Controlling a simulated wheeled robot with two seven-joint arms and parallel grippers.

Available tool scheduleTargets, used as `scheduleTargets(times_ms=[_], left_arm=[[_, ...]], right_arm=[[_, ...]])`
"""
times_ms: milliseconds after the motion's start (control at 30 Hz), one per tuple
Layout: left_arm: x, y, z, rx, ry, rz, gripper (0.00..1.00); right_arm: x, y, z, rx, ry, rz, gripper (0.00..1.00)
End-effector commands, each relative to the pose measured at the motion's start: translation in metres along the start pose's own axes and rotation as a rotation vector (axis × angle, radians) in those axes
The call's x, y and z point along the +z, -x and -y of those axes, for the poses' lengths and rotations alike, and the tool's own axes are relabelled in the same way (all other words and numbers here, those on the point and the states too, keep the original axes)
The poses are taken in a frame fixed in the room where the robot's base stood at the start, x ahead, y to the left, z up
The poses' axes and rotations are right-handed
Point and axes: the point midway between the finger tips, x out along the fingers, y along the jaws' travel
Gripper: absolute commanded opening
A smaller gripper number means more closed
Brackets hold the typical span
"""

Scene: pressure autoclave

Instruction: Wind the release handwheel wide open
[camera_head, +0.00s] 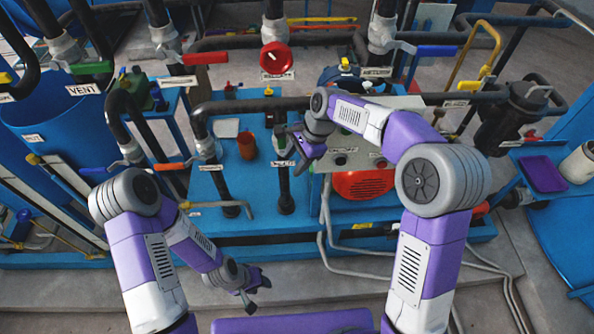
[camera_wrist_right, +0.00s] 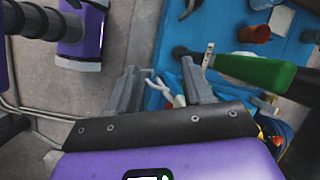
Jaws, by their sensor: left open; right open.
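A round red wheel (camera_head: 276,57) with a white mark sits on the upper pipework, above a small label that I cannot read. A dark blue round part (camera_head: 341,76) with a yellow top stands to its right; I cannot tell which is the release handwheel. My right gripper (camera_head: 300,152) is over the blue bench, below and apart from the red wheel. In the right wrist view its fingers (camera_wrist_right: 162,92) are spread and hold nothing, with a green lever handle (camera_wrist_right: 255,70) to their right. My left gripper (camera_head: 256,290) is low in front of the bench, open and apart from everything.
A blue bench (camera_head: 235,188) carries pipes, an orange cup (camera_head: 246,146) and a red machine (camera_head: 363,184). A blue tank (camera_head: 50,125) stands at left. Lever valves with red (camera_head: 205,58), green (camera_head: 92,68) and blue (camera_head: 437,51) handles crowd the pipes. Grey floor lies in front.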

Motion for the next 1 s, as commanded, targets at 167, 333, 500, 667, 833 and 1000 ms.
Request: scheduleTargets(times_ms=[167,333,500,667,833,1000], left_arm=[[0.0,-0.007,0.003,0.0,0.0,0.0,0.43],[0.0,-0.009,0.003,0.0,0.0,0.0,0.43],[0.0,-0.009,0.003,0.0,0.0,0.0,0.43],[0.0,-0.009,0.003,0.0,0.0,0.0,0.43],[0.0,-0.01,0.004,0.0,0.0,0.0,0.43],[-0.001,-0.024,0.009,0.0,0.0,0.0,0.43]], right_arm=[[-0.01,-0.022,-0.007,0.001,0.029,-0.001,0.51],[-0.013,-0.029,-0.008,-0.001,0.042,-0.002,0.51],[-0.013,-0.03,-0.009,-0.001,0.044,-0.002,0.51],[-0.013,-0.03,-0.009,-0.001,0.044,-0.002,0.51],[-0.015,-0.034,-0.011,0.001,0.049,-0.002,0.51],[-0.044,-0.1,-0.04,0.013,0.146,-0.004,0.51]])
